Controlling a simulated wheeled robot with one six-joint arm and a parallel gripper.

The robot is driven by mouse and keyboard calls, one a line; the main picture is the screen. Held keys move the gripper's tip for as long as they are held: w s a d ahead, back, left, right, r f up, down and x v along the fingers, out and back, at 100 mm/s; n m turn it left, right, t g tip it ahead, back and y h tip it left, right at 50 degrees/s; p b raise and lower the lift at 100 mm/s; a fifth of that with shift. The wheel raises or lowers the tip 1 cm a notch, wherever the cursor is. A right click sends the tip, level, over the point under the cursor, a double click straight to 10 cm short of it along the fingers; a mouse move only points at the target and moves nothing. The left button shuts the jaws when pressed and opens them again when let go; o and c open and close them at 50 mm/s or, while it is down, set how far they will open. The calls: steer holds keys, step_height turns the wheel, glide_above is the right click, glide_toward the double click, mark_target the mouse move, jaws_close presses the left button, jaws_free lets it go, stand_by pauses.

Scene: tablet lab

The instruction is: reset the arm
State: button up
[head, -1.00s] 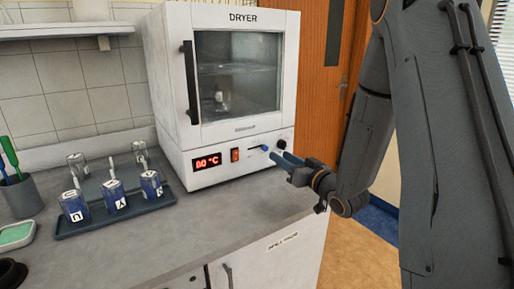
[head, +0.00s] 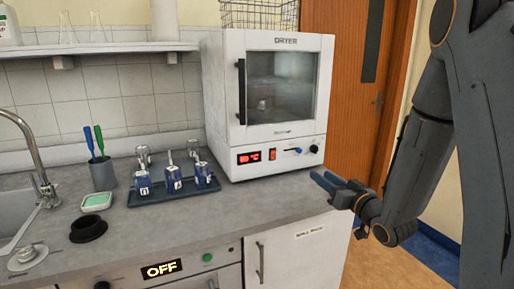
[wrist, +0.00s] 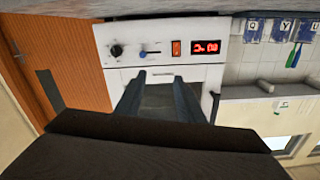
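My gripper (head: 326,180) is held in front of and to the right of the dryer, apart from it, near the counter's right end. In the wrist view its two blue-grey fingers (wrist: 160,82) stand apart with nothing between them. The gripper is open and empty. My arm bends down to it from the right side of the head view. The white dryer (head: 222,100) has its door shut, and a small item shows dimly behind the glass. The dryer also shows upside down in the wrist view (wrist: 125,73), with its blue slider (wrist: 148,53) and red display (wrist: 205,47).
A dark tray (head: 150,203) with several labelled blue-and-metal containers stands left of the dryer. A green-filled dish (head: 97,201), a pen cup (head: 103,174), a black ring (head: 88,229) and a sink (head: 14,222) are farther left. The counter in front of the dryer is clear.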

steer(key=s+d+f+m+g+h, duration=0.2)
steer(key=s+f+g+h, duration=0.5)
steer(key=s+f+g, duration=0.3)
steer(key=s+a+g, duration=0.2)
steer(key=s+g, duration=0.1)
steer(key=s, duration=0.7)
steer(key=s+a+g, duration=0.1)
steer(key=s+g, duration=0.2)
steer(key=s, duration=0.7)
steer(key=shift+s+a+r, duration=0.2)
steer(key=shift+s+a, duration=0.1)
steer(key=shift+a, duration=0.1)
